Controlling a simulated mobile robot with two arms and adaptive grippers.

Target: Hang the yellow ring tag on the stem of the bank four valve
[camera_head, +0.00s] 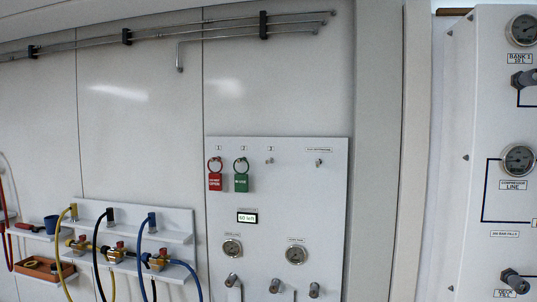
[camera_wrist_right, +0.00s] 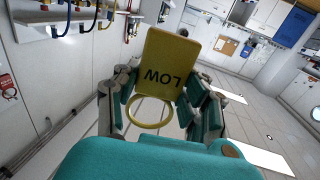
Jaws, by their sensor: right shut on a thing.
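The yellow ring tag (camera_wrist_right: 168,62) shows in the right wrist view. Its flat plate reads "LOW" upside down, and its round ring lies toward the teal palm. My right gripper (camera_wrist_right: 160,98) is shut on the tag, with a finger on either side of it. The head view shows neither gripper. At its right edge is a light panel (camera_head: 463,130) with gauges and grey valves. The upper valve (camera_head: 523,79) is by a label that seems to read "BANK 1"; a lower valve (camera_head: 514,281) is by a deck label. I cannot make out a bank four valve.
A white board (camera_head: 284,215) carries a red tag (camera_head: 215,181) and a green tag (camera_head: 241,182) on pegs, with gauges and knobs below. Shelves with hoses (camera_head: 150,222) and an orange tray (camera_head: 40,270) are at the left. Open floor (camera_wrist_right: 255,125) shows in the wrist view.

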